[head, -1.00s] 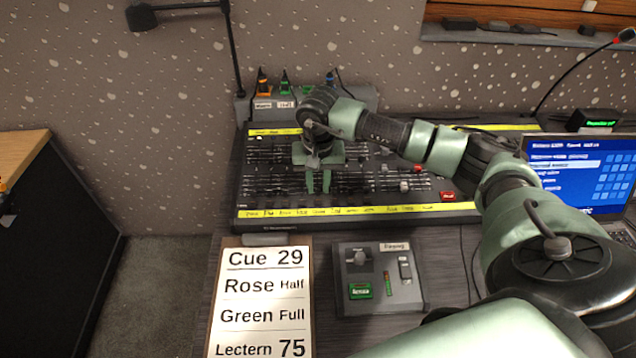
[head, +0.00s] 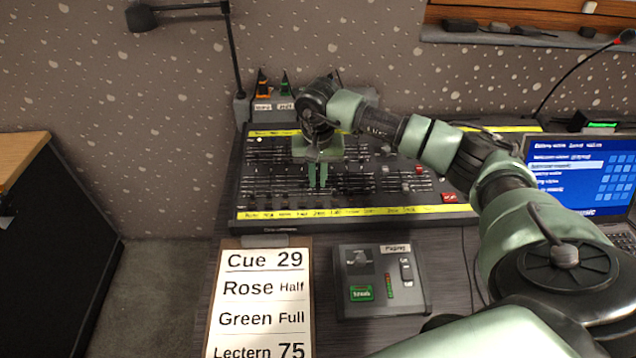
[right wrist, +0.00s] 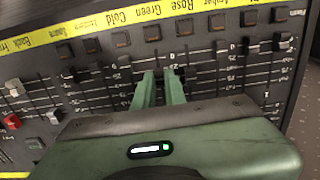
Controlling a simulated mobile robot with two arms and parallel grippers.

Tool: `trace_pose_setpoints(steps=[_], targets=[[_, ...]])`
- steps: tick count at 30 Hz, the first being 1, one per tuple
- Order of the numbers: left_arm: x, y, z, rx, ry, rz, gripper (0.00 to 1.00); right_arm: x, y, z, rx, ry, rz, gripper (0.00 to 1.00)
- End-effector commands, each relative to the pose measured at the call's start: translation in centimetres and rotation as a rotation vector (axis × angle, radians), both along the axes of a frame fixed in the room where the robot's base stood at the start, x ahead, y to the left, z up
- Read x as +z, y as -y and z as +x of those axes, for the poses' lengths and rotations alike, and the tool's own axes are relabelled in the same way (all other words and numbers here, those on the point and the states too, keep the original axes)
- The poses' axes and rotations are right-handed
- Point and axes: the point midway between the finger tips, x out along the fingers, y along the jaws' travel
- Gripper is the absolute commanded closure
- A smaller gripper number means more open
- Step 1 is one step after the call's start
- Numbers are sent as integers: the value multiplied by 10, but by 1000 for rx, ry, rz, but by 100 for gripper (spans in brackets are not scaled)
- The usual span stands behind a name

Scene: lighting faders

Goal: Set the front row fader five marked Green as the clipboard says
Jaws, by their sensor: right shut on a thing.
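The lighting desk (head: 262,190) stands on the table, with a yellow label strip along its front edge. My right gripper (head: 317,186) points down onto the desk's front row. In the right wrist view its two fingers (right wrist: 161,74) are close together, in line with the button under the label Green (right wrist: 147,12). They are shut on a fader cap, which is mostly hidden between them. The cap sits near the label end of its slot. The clipboard (head: 262,302) reads Cue 29, Rose Half, Green Full, Lectern 75. My left gripper is out of view.
Neighbouring fader caps lie close beside the fingers. A red button (head: 449,198) is at the desk's right. A grey paging box (head: 410,300) stands in front of the desk, a laptop (head: 580,175) to the right. A lamp (head: 142,17) rises behind.

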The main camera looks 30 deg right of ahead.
Motion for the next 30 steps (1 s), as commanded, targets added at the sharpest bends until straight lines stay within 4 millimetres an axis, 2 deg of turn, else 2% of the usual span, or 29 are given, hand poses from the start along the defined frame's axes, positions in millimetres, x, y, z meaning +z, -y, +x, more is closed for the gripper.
trace_pose_setpoints(steps=[21,24,25,26,30], targets=[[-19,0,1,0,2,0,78,2,19,31,-2,0,-1,100],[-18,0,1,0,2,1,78,3,19,31,0,0,-1,100],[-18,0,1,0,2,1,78,3,19,31,0,0,-1,86],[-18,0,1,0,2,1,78,3,19,31,0,0,-1,78],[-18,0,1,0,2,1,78,3,19,31,0,-1,-1,78]])
